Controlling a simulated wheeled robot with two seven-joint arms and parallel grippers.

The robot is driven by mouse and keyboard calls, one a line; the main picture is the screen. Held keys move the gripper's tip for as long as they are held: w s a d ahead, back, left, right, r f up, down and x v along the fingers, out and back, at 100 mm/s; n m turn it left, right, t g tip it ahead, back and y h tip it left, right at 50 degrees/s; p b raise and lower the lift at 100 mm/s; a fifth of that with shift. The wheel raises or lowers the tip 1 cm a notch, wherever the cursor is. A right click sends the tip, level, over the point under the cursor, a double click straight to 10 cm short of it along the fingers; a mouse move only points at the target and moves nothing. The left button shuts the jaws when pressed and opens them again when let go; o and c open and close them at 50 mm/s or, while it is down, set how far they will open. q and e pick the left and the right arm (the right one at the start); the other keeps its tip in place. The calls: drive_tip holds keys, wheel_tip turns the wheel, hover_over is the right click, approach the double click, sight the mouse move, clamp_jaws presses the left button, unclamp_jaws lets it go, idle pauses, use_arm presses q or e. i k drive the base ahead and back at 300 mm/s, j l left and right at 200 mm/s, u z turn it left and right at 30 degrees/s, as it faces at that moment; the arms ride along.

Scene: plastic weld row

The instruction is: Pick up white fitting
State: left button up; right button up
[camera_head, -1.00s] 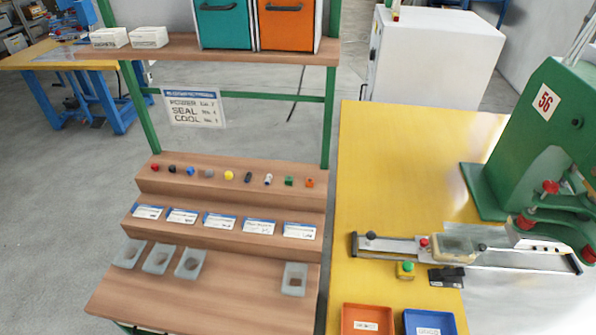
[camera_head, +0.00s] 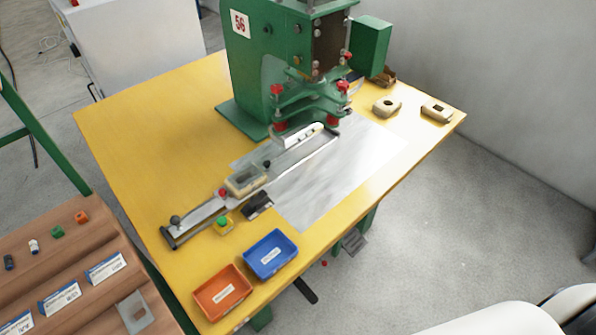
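The white fitting (camera_head: 34,246) is small and stands on the upper step of the wooden rack (camera_head: 100,240) at the left edge of the view. A dark blue fitting (camera_head: 9,262) stands to its left. A green fitting (camera_head: 57,232) and an orange fitting (camera_head: 81,217) stand to its right. Neither of my grippers shows. White and dark parts at the bottom right look like my own arm, without a visible gripper.
A yellow table (camera_head: 150,130) holds a green press (camera_head: 262,75), a slide rail with a clear tray (camera_head: 246,180), an orange bin (camera_head: 223,292) and a blue bin (camera_head: 271,255). Two beige parts (camera_head: 386,107) lie at the far right. Floor is open at right.

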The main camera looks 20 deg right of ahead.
sight(32, 244)
drive_tip(key=z, duration=0.15)
drive_tip(key=u, duration=1.5)
